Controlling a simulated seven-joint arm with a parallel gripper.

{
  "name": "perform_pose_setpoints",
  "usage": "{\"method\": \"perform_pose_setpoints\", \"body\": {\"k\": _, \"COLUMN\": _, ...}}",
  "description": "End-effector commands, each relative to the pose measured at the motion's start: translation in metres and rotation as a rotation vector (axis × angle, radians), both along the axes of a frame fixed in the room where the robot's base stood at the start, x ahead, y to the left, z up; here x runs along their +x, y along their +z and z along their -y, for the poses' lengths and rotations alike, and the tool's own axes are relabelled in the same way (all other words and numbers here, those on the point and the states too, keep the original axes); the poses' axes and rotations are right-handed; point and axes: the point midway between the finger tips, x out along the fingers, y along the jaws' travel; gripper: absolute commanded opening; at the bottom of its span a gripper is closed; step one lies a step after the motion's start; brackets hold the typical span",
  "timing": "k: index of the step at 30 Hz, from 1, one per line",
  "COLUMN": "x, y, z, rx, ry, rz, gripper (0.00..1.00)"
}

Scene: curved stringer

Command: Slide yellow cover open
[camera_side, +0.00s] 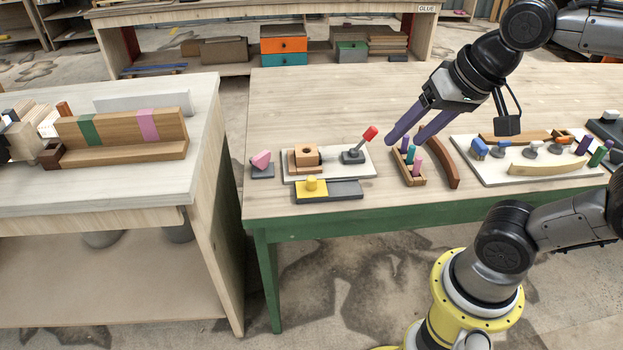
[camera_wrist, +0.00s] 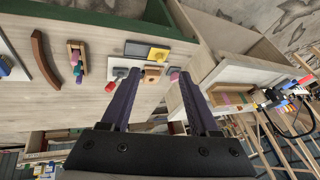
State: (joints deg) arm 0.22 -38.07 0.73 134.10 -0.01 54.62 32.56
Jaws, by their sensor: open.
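The yellow cover (camera_side: 311,188) is a flat yellow piece with a round knob on top. It sits on the left half of a grey base (camera_side: 345,189) near the table's front edge. In the wrist view the yellow cover (camera_wrist: 158,55) shows beyond the fingertips, at one end of its dark base. My gripper (camera_side: 405,141) has two long purple fingers, spread apart and empty. It is above the table, to the right of the cover and apart from it. In the wrist view its fingers (camera_wrist: 158,75) point toward the cover's area.
A white board with a wooden block (camera_side: 306,155) and a red-handled lever (camera_side: 369,134) stands just behind the cover. A pink piece (camera_side: 261,160) is to the left. A wooden peg tray (camera_side: 409,168) and curved brown stringer (camera_side: 446,162) lie below my gripper. The table's back is clear.

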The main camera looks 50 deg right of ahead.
Motion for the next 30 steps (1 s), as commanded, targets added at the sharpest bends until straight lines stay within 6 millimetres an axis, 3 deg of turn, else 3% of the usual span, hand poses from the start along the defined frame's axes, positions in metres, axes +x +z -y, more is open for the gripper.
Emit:
{"method": "perform_pose_setpoints", "body": {"k": 3, "x": 0.038, "y": 0.015, "z": 0.003, "rx": 0.108, "ry": -0.219, "rz": -0.048, "gripper": 0.61}}
{"method": "perform_pose_setpoints", "body": {"k": 8, "x": 0.093, "y": 0.018, "z": 0.009, "rx": 0.22, "ry": -0.498, "rz": -0.123, "gripper": 0.61}}
{"method": "perform_pose_setpoints", "body": {"k": 14, "x": 0.162, "y": -0.005, "z": 0.019, "rx": 0.295, "ry": -0.777, "rz": -0.226, "gripper": 0.61}}
{"method": "perform_pose_setpoints", "body": {"k": 18, "x": 0.203, "y": -0.038, "z": 0.028, "rx": 0.305, "ry": -0.911, "rz": -0.302, "gripper": 0.61}}
{"method": "perform_pose_setpoints", "body": {"k": 24, "x": 0.235, "y": -0.09, "z": 0.039, "rx": 0.273, "ry": -0.961, "rz": -0.399, "gripper": 0.61}}
{"method": "perform_pose_setpoints", "body": {"k": 30, "x": 0.236, "y": -0.117, "z": 0.043, "rx": 0.252, "ry": -0.977, "rz": -0.455, "gripper": 0.61}}
